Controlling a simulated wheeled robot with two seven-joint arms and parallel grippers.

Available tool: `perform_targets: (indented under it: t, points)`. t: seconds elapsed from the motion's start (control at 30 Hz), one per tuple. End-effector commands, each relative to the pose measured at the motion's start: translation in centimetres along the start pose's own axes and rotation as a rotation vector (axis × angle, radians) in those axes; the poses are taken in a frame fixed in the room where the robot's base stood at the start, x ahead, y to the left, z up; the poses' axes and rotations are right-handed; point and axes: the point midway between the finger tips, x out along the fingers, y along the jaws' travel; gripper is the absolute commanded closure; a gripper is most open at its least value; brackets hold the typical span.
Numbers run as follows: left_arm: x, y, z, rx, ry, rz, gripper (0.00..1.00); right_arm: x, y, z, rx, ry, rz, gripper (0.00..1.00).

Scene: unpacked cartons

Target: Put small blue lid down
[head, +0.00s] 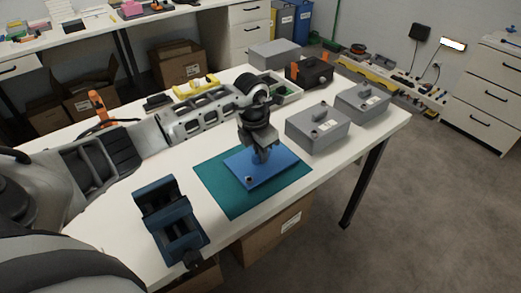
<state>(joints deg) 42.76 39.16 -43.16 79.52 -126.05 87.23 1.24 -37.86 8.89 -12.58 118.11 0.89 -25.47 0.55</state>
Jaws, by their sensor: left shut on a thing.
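The small blue lid (252,177) is a flat blue plate with a raised grip. It is over the green mat (222,202) on the white table; I cannot tell whether it touches the mat. My left gripper (262,148) reaches down from above and is shut on the lid's raised grip, hiding part of it. My right gripper is not in view.
Two grey lidded boxes (318,134) (363,103) stand right of the mat. A dark blue vise (172,225) sits at the front left edge. A black toolbox (309,72) and a grey tray (284,91) are at the back. Bare tabletop surrounds the mat.

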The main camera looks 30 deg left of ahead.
Motion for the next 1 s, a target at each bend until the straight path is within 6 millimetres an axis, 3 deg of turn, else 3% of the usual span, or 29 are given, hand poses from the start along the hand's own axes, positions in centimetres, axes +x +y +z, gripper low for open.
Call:
perform_targets:
  t: [0.17,0.2,0.27,0.67,1.0]
  points:
    - [0.4,0.0,-0.1,-0.001,0.0,0.001,1.0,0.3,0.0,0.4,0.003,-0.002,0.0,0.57]
    - [0.3,0.0,-0.1,-0.001,0.0,0.0,0.82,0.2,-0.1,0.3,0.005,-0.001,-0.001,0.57]
    - [0.3,0.0,-0.1,-0.001,0.0,0.0,0.66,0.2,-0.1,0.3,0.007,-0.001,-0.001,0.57]
    - [-0.5,0.0,0.0,0.0,-0.002,0.001,0.66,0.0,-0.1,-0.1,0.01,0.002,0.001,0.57]
    - [-7.3,0.1,0.1,0.001,-0.005,0.003,0.66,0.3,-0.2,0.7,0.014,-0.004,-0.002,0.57]
